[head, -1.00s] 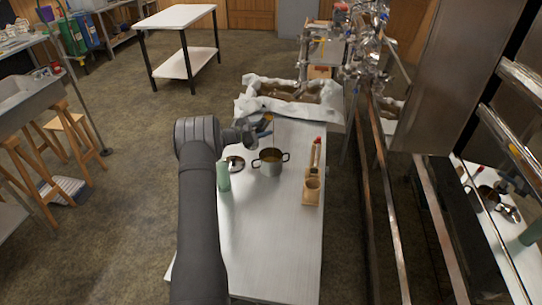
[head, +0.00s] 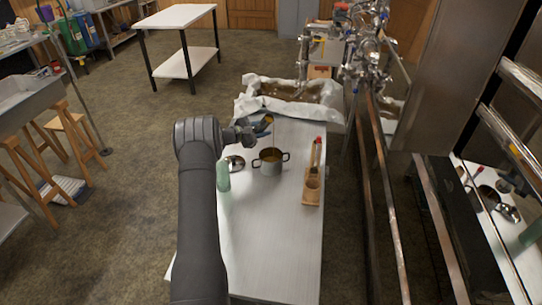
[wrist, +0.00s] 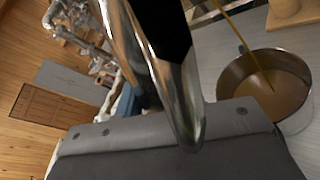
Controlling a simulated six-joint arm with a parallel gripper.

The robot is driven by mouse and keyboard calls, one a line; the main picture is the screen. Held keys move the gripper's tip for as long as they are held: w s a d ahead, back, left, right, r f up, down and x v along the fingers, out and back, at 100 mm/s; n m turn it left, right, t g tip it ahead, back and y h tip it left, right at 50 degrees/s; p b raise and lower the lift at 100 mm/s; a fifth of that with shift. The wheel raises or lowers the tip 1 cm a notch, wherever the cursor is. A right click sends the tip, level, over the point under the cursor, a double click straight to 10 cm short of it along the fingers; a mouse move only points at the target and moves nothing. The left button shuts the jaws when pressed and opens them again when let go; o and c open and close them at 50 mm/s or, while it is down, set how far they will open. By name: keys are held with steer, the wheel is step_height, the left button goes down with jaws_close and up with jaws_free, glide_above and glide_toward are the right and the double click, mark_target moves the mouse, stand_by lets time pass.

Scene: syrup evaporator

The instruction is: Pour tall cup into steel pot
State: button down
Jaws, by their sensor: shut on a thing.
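The steel pot (head: 270,168), with two dark handles, stands upright on the metal table (head: 275,240). In the wrist view the pot (wrist: 305,122) holds brown liquid, and a thin amber stream falls into it. My gripper (head: 257,130) is above the table, beyond the pot in the head view. It is shut on the tall cup (head: 267,120), which is tilted, with amber showing at its end. In the wrist view the shiny cup (wrist: 160,45) fills the middle. The stream's upper end is out of frame, so the cup's lip is hidden.
A green cylinder (head: 223,177) and a round shiny lid-like piece (head: 235,163) are left of the pot. A wooden board (head: 311,197) with a cup-like piece and a red-tipped tool lies right. A cloth-lined basin (head: 250,104) is behind. Pipes run along the right.

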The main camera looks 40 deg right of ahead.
mark_target(258, 130)
steer(key=shift+w+a+f+m+t+y, duration=0.15)
steer(key=shift+w+f+m+t, duration=0.15)
steer(key=shift+w+f+m, duration=0.35)
steer(key=shift+w+f+m+t+y, duration=0.15)
steer(key=shift+w+f+m+t, duration=0.15)
steer(key=shift+m, duration=0.65)
stand_by(3.0)
steer(key=shift+w+r+m+p, duration=0.1)
steer(key=shift+w+m+p, duration=0.15)
steer(key=shift+m, duration=0.35)
stand_by(1.6)
steer(key=shift+m+t, duration=0.4)
stand_by(0.8)
